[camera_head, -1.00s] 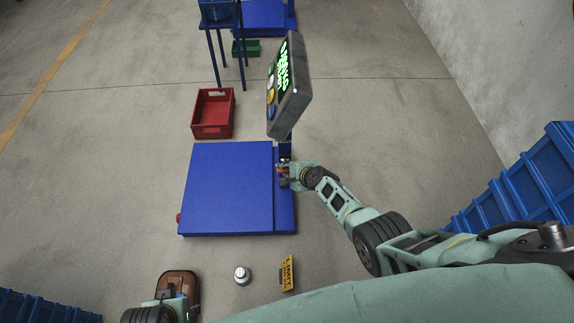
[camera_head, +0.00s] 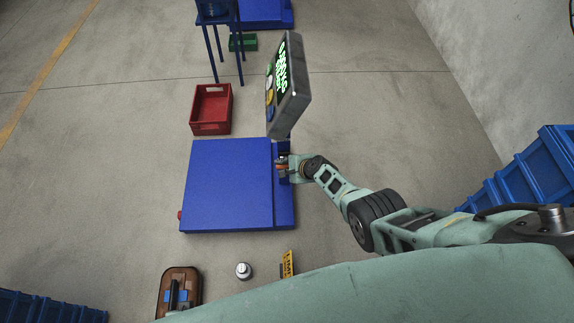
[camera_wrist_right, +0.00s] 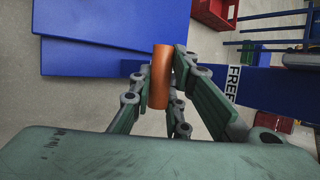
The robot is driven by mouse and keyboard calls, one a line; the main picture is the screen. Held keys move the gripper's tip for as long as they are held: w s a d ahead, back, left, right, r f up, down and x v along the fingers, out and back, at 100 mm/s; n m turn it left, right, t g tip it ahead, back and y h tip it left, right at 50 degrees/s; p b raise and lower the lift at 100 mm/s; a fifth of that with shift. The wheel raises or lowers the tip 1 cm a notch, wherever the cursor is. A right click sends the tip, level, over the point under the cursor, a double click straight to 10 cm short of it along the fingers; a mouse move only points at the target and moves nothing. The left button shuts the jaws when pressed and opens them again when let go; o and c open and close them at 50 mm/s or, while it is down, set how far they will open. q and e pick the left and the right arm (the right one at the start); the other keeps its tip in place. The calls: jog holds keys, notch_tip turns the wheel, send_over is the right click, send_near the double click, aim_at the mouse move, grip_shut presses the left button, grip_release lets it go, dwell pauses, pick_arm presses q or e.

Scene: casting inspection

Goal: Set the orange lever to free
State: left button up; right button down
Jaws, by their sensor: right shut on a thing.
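The orange lever (camera_wrist_right: 160,75) stands between the fingers of my right gripper (camera_wrist_right: 168,82) in the right wrist view. The fingers are shut on it. In the head view my right gripper (camera_head: 287,168) is at the right edge of the blue platform (camera_head: 228,185), at the foot of the display post, and covers most of the lever. A white label reading FREE (camera_wrist_right: 233,84) sits on a blue part right of the lever in the wrist view; a gap lies between them. My left gripper is not in view.
A tilted display (camera_head: 288,88) with green lit text stands above the platform. A red crate (camera_head: 211,108) lies behind it. A metal weight (camera_head: 243,271), a yellow sign (camera_head: 288,264) and a brown case (camera_head: 166,285) are in front. Blue bins (camera_head: 530,170) stand at right.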

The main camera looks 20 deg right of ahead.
jog(key=shift+d+r, duration=0.1)
jog(key=c, duration=1.7)
grip_release()
jog(key=shift+o, duration=0.2)
jog(key=shift+s+d+r, duration=0.3)
jog(key=shift+s+r, duration=0.05)
jog(key=shift+r, duration=0.05)
jog(key=a+v, duration=0.1)
jog(key=v, duration=0.5)
jog(key=shift+d, duration=0.35)
jog(key=shift+s, duration=0.1)
